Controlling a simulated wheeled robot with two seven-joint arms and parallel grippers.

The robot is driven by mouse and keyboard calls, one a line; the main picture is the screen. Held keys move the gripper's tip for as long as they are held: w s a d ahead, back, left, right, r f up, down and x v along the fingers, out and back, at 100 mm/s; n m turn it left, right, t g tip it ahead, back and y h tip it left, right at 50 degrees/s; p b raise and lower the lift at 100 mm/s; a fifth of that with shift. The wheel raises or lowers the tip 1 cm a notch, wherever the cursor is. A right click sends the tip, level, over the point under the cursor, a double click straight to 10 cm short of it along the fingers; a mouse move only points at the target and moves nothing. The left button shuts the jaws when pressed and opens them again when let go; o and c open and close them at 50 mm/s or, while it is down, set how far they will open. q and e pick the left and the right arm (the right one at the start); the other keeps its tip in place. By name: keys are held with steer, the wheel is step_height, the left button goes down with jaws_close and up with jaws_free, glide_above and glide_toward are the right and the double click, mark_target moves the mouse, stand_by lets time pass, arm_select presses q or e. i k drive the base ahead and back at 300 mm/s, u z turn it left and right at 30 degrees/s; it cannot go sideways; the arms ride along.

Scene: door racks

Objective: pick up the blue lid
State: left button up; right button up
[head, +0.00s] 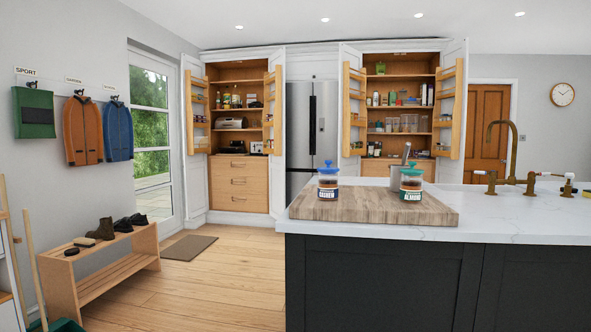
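A jar with a blue lid (328,169) stands upright on the wooden board (345,210) at the near left end of the kitchen island. The blue lid has a knob on top and sits on the jar (328,189), which has a label. Neither of my grippers is in view, and nothing touches the blue lid.
The white island counter (520,218) runs right to a brass tap (502,160). A grey pot-like object (399,172) stands behind the green-lidded jar. A wooden shoe bench (103,270) stands left. The wooden floor (215,285) between bench and island is clear.

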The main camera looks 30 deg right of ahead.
mark_target(328, 183)
steer(key=z, duration=0.5)
steer(key=i, duration=0.85)
steer(key=z, duration=3.05)
steer(key=k, duration=0.55)
steer(key=u, duration=1.2)
